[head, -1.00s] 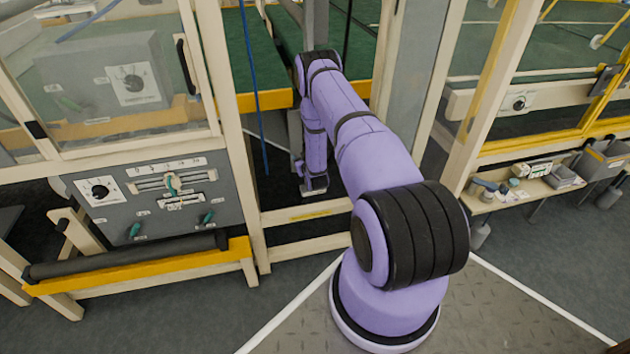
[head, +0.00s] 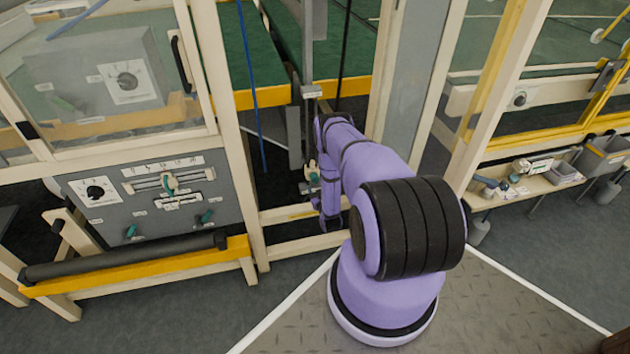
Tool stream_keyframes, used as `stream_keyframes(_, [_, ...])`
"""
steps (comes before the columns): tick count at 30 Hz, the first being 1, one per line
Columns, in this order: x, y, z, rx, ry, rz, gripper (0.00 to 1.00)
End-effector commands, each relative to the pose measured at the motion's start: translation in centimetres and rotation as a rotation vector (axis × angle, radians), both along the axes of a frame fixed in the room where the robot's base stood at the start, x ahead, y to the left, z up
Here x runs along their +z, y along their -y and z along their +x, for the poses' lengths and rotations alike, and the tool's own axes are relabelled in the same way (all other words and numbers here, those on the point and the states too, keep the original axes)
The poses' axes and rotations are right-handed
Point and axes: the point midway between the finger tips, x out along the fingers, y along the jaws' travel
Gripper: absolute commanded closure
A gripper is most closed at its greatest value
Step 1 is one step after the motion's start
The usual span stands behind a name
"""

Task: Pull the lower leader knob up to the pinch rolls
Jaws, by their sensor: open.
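A small knob with a green and cream body (head: 312,172) sits low on a dark upright rail (head: 307,135) inside the open bay, just left of my forearm. I take it as the lower leader knob. My gripper (head: 330,222) hangs at the bottom of my arm, below and right of the knob and apart from it. It is small and partly hidden by my own arm, and I see nothing held in it. The jaws are open. I cannot make out the pinch rolls clearly; a pale plate (head: 312,92) is at the rail's top.
Cream posts (head: 238,130) and a low crossbar (head: 285,250) frame the bay. A blue hose (head: 252,90) hangs at its left. A grey control panel (head: 150,200) stands left, above a dark roller (head: 125,257). A shelf with small items (head: 530,185) is at right.

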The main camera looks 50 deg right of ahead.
Motion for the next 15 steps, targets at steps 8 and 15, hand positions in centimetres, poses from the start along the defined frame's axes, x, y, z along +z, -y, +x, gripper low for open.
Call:
stream_keyframes(8, [0.0, 2.3, 3.7, -0.001, 0.001, -0.001, 0.35])
stream_keyframes(15, [0.1, 3.0, 4.9, 0.000, 0.000, 0.000, 0.35])
